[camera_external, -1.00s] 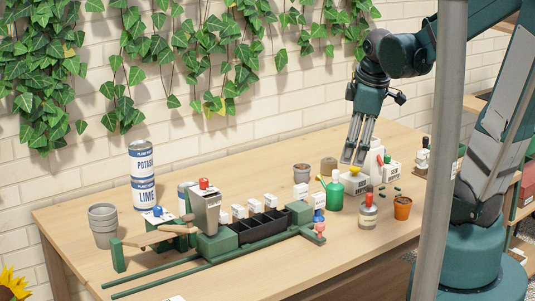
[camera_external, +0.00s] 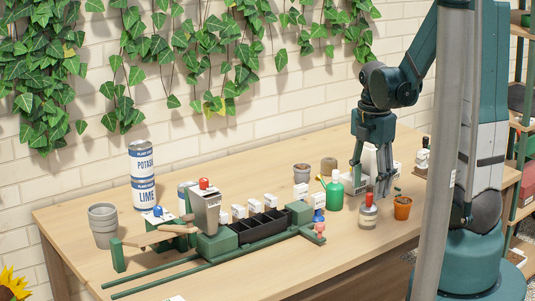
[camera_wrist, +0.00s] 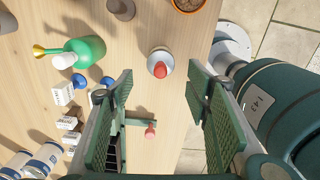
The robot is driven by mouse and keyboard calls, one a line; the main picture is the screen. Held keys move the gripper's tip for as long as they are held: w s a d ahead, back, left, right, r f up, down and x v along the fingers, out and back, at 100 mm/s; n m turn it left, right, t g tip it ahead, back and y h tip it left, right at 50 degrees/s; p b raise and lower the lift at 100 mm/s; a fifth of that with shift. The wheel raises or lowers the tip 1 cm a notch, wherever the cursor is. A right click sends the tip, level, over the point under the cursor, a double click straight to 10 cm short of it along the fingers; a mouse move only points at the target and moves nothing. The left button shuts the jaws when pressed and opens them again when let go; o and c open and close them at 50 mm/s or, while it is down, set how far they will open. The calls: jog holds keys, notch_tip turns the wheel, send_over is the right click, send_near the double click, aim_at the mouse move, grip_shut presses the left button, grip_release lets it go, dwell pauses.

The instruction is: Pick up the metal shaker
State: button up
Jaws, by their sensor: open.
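The metal shaker (camera_external: 368,214) is a small upright can with a pale band and a red top, standing near the table's front edge on the right. In the wrist view the shaker (camera_wrist: 160,62) shows in the gap between the fingers, toward the top of the picture. My gripper (camera_external: 384,188) points down, its fingertips up and slightly right of the shaker in the external view. In the wrist view my gripper (camera_wrist: 160,95) has its two green ribbed pads wide apart, with nothing between them touching.
A green bottle (camera_external: 334,194) with a yellow spout stands left of the shaker. A terracotta pot (camera_external: 402,208) stands close on its right. A green rail frame (camera_external: 205,270) with a black tray (camera_external: 262,227) lies to the left. Bare wood lies in front.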

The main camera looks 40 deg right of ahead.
aim_at(370, 194)
jog(key=shift+s+d+f+n, duration=0.1)
jog(key=shift+d+f+n, duration=0.15)
jog(key=shift+f, duration=0.25)
jog(key=shift+f+b, duration=0.35)
jog(key=shift+f, duration=0.95)
jog(key=shift+f, duration=0.1)
jog(key=shift+f+b, duration=0.8)
jog(key=shift+f, duration=1.7)
jog(key=shift+c, duration=0.7)
jog(key=c, duration=0.9)
